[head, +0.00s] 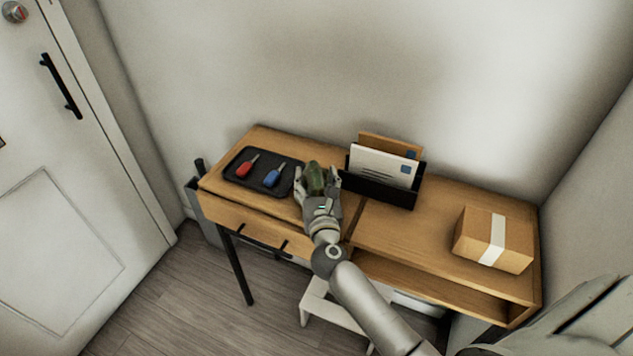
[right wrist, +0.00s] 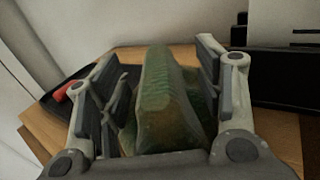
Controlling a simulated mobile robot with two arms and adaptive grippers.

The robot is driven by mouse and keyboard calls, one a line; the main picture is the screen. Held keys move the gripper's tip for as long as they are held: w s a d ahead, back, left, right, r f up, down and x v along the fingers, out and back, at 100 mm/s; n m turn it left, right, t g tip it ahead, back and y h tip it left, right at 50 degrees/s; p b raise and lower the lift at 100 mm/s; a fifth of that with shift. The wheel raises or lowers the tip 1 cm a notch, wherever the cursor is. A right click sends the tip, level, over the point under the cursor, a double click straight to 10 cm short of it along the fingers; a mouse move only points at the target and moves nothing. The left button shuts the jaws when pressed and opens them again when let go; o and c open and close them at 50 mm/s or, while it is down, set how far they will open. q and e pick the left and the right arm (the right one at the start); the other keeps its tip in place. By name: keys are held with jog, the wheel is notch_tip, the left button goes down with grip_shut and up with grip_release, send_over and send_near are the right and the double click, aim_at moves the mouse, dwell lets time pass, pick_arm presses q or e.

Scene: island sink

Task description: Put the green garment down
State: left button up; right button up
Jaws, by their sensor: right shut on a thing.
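The green garment (head: 316,178) is a small dark green bundle at the middle of the wooden desk. My right gripper (head: 318,186) is shut on it, with a finger on either side. In the right wrist view the garment (right wrist: 165,100) stands up between the fingers of the right gripper (right wrist: 158,95), its lower part hidden by the palm. I cannot tell whether the garment touches the desk top. My left gripper is not in view.
A black tray (head: 233,164) with red and blue-handled tools lies left of the gripper. A black letter holder (head: 385,190) with envelopes stands close on the right. A taped cardboard box (head: 493,240) sits at the right end. The wooden desk (head: 415,230) is clear between holder and box.

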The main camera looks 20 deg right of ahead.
jog(key=o, duration=1.1)
jog(key=shift+o, duration=0.2)
